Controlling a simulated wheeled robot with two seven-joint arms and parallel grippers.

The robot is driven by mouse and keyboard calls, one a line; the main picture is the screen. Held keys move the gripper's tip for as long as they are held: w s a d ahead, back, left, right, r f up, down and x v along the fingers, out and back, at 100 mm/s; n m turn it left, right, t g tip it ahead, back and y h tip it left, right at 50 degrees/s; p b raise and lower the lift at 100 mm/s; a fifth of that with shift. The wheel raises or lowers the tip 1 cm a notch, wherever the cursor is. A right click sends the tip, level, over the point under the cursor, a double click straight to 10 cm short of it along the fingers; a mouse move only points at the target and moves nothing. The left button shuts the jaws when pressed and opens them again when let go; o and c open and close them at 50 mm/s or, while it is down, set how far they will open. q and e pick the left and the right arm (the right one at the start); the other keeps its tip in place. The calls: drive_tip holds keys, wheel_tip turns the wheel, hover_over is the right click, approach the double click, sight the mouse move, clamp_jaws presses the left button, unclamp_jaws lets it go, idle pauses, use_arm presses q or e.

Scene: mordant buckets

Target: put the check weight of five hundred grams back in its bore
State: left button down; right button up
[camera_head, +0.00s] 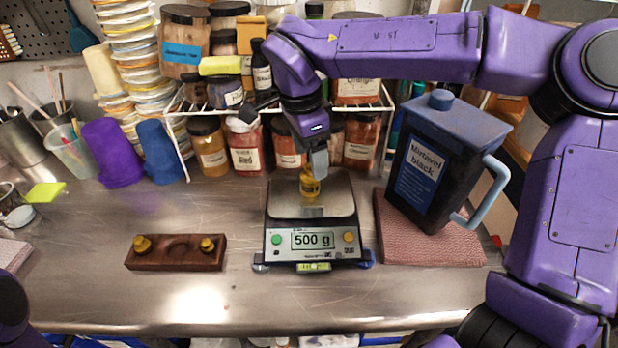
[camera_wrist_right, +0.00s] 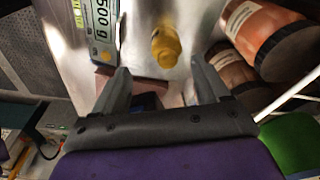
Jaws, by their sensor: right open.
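The brass check weight (camera_head: 309,188) stands upright on the pan of the scale (camera_head: 337,195), whose display reads 500 g. It also shows in the right wrist view (camera_wrist_right: 166,46), beyond and between the fingers. My right gripper (camera_head: 314,165) is over the pan, at the top of the weight; in the right wrist view its fingers (camera_wrist_right: 160,82) are spread and empty. The wooden weight block (camera_head: 176,262) lies left of the scale. It holds two smaller brass weights (camera_head: 142,244) (camera_head: 207,244) at its ends, with an empty round bore between them. My left gripper is not in view.
A wire rack with several jars (camera_head: 208,145) is close behind the scale. Purple and blue cups (camera_head: 112,153) stand at the left. The steel bench (camera_head: 100,300) is clear around the block.

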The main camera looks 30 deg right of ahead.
sight(309, 166)
drive_tip(key=f, duration=0.2)
drive_tip(key=w+f, duration=0.1)
drive_tip(key=f, duration=0.2)
drive_tip(key=shift+w+d+f, duration=0.1)
drive_tip(key=shift+d+f, duration=0.1)
drive_tip(key=shift+f, duration=0.3)
drive_tip(key=shift+d, duration=0.1)
clamp_jaws()
